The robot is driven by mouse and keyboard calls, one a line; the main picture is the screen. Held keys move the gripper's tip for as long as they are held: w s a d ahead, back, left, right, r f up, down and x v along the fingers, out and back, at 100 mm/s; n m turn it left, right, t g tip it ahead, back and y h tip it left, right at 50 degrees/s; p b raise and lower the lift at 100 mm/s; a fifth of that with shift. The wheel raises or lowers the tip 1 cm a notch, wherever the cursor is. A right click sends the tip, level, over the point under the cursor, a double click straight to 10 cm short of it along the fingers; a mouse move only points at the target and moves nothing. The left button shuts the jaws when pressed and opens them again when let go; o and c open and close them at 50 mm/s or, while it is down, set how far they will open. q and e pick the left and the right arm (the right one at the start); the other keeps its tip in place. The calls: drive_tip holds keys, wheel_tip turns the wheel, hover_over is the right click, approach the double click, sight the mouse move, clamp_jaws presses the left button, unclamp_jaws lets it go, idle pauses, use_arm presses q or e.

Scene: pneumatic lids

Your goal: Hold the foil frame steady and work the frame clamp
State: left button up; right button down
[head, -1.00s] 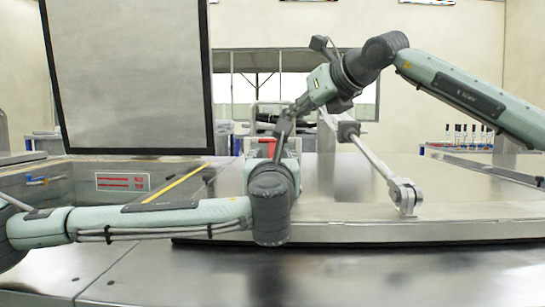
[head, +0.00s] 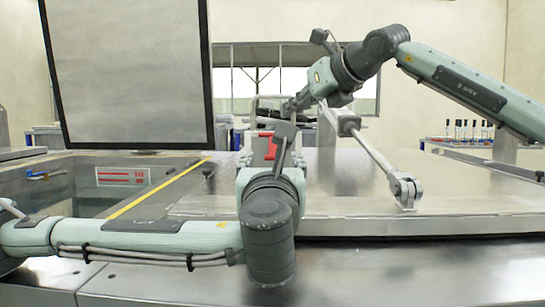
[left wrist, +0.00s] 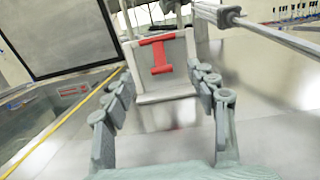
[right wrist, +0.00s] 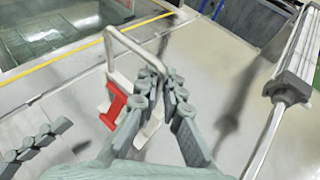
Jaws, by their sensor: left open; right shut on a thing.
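A grey panel with a dark border (head: 130,75) stands upright at the left; it looks like the foil frame. It also shows in the left wrist view (left wrist: 62,35). A pale bracket (left wrist: 178,82) with a red I-shaped piece (left wrist: 157,55) and a bent bar handle (right wrist: 126,43) looks like the frame clamp. My left gripper (left wrist: 160,80) is open and empty, its fingers spread in front of the bracket. My right gripper (right wrist: 168,88) is shut on the bent bar handle. In the head view my left wrist hides the bracket's lower part.
A strut (head: 372,152) slants over the flat metal top (head: 460,197) right of the bracket, beside my right gripper. A yellow strip (head: 160,188) edges an open recess at the left. Bottles (head: 470,130) stand far back.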

idle(0.4)
drive_tip(key=c, duration=1.6)
unclamp_jaws()
